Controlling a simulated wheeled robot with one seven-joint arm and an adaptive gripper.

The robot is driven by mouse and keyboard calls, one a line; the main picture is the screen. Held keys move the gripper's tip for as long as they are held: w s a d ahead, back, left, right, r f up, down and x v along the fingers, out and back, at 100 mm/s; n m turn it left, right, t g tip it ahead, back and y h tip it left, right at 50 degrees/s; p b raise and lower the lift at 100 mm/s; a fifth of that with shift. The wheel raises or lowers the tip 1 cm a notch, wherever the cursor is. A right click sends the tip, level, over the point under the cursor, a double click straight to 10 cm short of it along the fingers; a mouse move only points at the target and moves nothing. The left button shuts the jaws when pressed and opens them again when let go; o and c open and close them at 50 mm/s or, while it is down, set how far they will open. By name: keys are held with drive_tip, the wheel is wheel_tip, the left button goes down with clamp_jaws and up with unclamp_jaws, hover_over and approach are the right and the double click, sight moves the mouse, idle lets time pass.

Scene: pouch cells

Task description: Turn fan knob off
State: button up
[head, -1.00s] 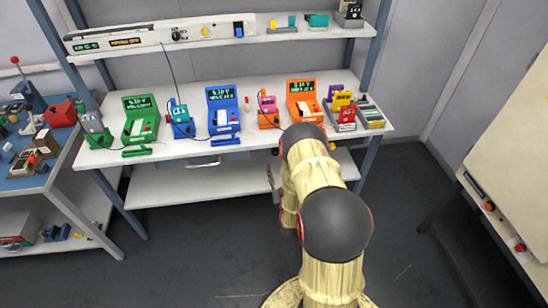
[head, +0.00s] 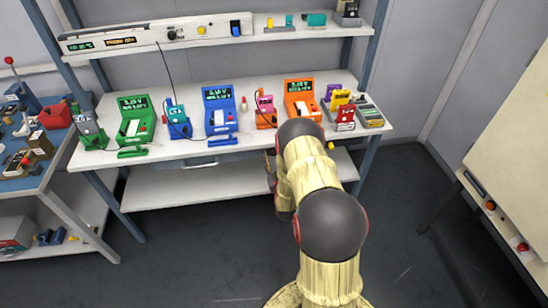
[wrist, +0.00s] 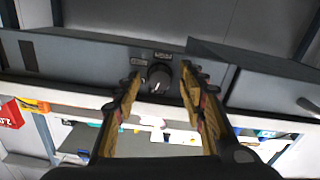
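A dark round knob (wrist: 160,78) with a pale pointer mark sits on a grey panel (wrist: 100,62) in the wrist view. Small labels beside it are too small to read. My gripper (wrist: 158,82) is open, with one finger to each side of the knob and a visible gap on both sides. I cannot tell how far the fingertips are from the panel. In the head view my arm reaches under the front edge of the workbench and hides this knob and most of my gripper. Another dark knob (head: 173,34) is on the long white unit on the upper shelf.
The workbench (head: 190,150) holds green (head: 135,120), blue (head: 219,110) and orange (head: 302,100) testers. A drawer with a handle (head: 200,163) is under it. A lower shelf (head: 190,190) is bare. A blue side table (head: 20,180) stands left; floor in front is clear.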

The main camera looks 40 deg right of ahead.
drive_tip(key=shift+c, duration=1.2)
drive_tip(key=c, duration=0.7)
clamp_jaws()
drive_tip(key=shift+n+b, duration=0.5)
drive_tip(key=shift+n, duration=1.2)
drive_tip(key=o, duration=1)
unclamp_jaws()
drive_tip(key=shift+o, duration=0.2)
